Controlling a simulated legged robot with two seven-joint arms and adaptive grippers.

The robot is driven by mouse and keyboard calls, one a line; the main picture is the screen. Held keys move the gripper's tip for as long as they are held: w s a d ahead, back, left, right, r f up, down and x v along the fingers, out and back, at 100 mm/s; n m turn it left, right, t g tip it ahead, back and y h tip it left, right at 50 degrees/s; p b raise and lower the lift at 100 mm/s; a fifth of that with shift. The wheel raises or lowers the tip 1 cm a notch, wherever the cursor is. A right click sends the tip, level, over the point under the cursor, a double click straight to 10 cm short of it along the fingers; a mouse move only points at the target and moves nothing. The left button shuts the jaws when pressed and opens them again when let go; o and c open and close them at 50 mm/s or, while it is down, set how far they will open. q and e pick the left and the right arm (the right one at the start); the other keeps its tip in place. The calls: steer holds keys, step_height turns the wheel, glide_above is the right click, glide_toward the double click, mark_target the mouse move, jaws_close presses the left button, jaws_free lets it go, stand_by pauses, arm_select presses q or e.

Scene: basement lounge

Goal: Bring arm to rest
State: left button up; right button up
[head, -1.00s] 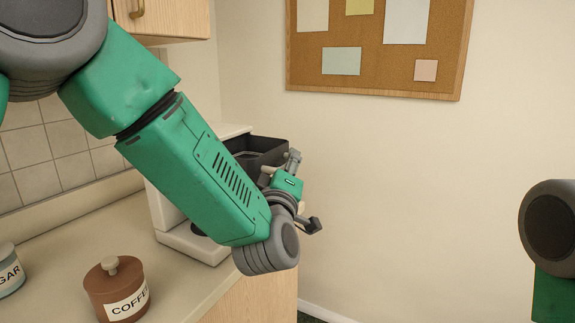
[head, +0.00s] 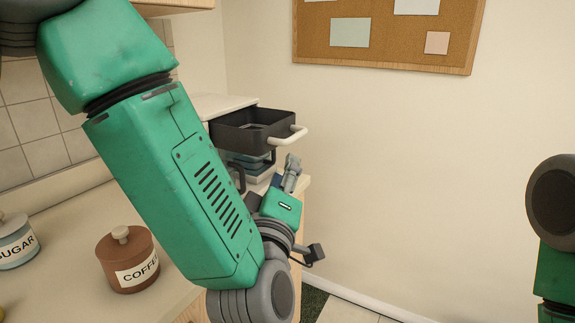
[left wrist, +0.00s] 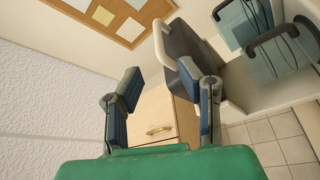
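My left arm (head: 180,175) reaches in from the upper left of the head view, bent at the elbow. My left gripper (left wrist: 160,88) shows in the left wrist view with two fingers wide apart and nothing between them. In the wrist view the handle (left wrist: 160,45) lies beyond the fingers. My right arm shows only in part at the right edge; its gripper is out of view.
A brown coffee jar (head: 113,258) and a sugar jar (head: 17,245) stand on the counter (head: 65,285) at lower left. A carafe is partly hidden behind my arm. A cork board (head: 385,52) hangs on the wall. Space right of the counter is free.

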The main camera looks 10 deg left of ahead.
arm_select(q)
steer(key=s+a+f+m+g, duration=0.2)
steer(key=s+a+f+g, duration=0.1)
steer(key=f, duration=0.6)
steer(key=s+a+f+m+g+h, duration=0.1)
steer(key=s+a+f+m+g, duration=0.2)
steer(key=f, duration=0.7)
steer(key=s+a+f+m+g, duration=0.2)
steer(key=f+g, duration=0.2)
steer(key=f, duration=0.5)
steer(key=s+a+f+m+g, duration=0.1)
steer(key=s+a+f+g, duration=0.2)
steer(key=s, duration=0.4)
steer(key=s+a+f+m+g, duration=0.2)
steer(key=s+a+f, duration=0.3)
steer(key=s, duration=0.3)
steer(key=s+a+f+m+g+y, duration=0.1)
steer(key=s+a+f+m+g, duration=0.1)
steer(key=s+a+f+g, duration=0.2)
steer(key=s+f, duration=0.2)
steer(key=s, duration=0.2)
steer(key=shift+f+g, duration=0.25)
steer(key=shift+g, duration=0.15)
steer(key=shift+w+d, duration=0.1)
